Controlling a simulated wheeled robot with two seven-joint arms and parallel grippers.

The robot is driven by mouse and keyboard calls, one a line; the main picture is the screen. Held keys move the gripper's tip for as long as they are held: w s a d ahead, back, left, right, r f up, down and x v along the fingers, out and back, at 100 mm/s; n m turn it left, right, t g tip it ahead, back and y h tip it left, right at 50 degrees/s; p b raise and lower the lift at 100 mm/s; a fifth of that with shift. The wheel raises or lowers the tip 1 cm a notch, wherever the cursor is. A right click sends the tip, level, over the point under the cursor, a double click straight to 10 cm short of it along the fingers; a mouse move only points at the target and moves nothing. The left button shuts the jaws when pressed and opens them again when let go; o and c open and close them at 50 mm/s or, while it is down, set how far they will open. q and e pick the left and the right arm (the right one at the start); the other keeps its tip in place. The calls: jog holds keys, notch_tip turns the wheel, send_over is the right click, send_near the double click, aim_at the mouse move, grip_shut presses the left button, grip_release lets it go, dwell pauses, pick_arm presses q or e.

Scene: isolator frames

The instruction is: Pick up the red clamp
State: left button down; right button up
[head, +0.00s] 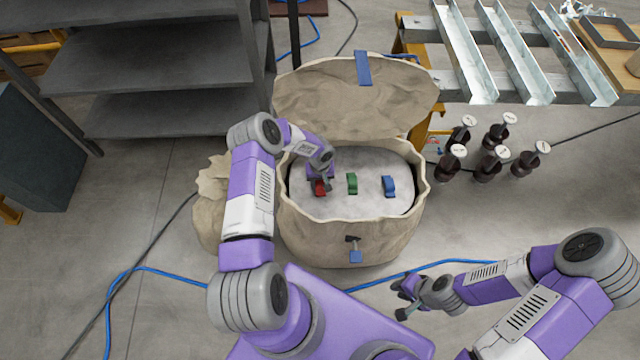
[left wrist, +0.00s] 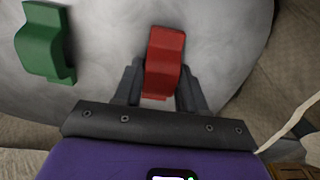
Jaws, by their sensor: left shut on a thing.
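The red clamp (head: 320,189) lies at the left of the pale surface inside the open tan bag. My left gripper (head: 323,183) reaches down over it and partly hides it in the head view. In the left wrist view the red clamp (left wrist: 163,62) sits between the two dark fingers of my left gripper (left wrist: 160,88), which is shut on it. The clamp's top end extends past the fingertips. My right gripper (head: 403,301) hangs away from the bag, in front of it at the right; its finger opening is too small to tell.
A green clamp (head: 352,184) and a blue clamp (head: 389,187) lie to the right of the red one. The tan bag (head: 345,240) has a raised rim around them, its lid folded back. Several dark bottles (head: 487,166) stand at right. Grey shelves (head: 150,70) stand at left.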

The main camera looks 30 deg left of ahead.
aim_at(320, 182)
pick_arm(q)
notch_tip(320, 182, up, 10)
jog(key=p, duration=0.2)
jog(key=shift+p, duration=0.4)
dwell(0.9)
